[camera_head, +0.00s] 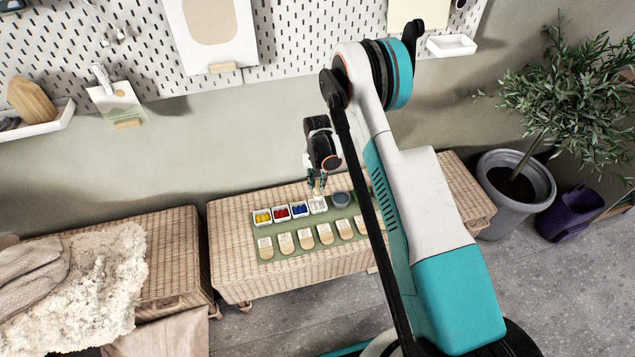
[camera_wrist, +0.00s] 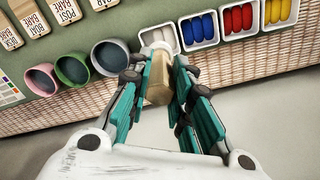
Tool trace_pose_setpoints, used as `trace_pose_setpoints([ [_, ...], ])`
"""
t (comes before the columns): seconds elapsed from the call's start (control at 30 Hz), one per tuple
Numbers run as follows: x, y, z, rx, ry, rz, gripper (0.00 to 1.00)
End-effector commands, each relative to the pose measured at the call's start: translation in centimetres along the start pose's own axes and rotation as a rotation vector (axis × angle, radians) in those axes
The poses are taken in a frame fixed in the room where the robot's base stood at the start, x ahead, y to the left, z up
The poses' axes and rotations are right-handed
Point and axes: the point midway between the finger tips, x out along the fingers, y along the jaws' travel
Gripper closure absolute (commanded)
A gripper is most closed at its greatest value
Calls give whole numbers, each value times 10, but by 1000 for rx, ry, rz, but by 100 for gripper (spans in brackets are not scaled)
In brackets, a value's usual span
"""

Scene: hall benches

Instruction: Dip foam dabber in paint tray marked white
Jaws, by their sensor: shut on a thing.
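My gripper (camera_head: 318,190) is shut on the foam dabber, whose tan handle (camera_wrist: 158,88) stands between the teal fingers (camera_wrist: 160,85) in the wrist view. The dabber's pale lower end points at the white paint tray (camera_wrist: 152,36), last in the row of small trays. That tray also shows below the gripper in the head view (camera_head: 318,208). The pale end blends with the white tray, so I cannot tell whether it touches the paint. Blue (camera_wrist: 198,27), red (camera_wrist: 237,18) and yellow (camera_wrist: 278,11) paint trays stand beside it.
Wooden tags (camera_head: 307,239) lie on the green mat (camera_head: 268,256) on the wicker bench (camera_head: 232,240). A pegboard wall (camera_head: 290,40) rises behind.

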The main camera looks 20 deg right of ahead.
Motion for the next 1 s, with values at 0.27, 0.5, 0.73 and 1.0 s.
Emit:
trace_pose_setpoints([
  [0.27,1,14,-8,3,0,0,100],
  [0.5,1,43,-25,3,0,0,100],
  [0.73,2,70,-40,3,0,0,100],
  [1.0,1,101,-58,3,0,0,100],
])
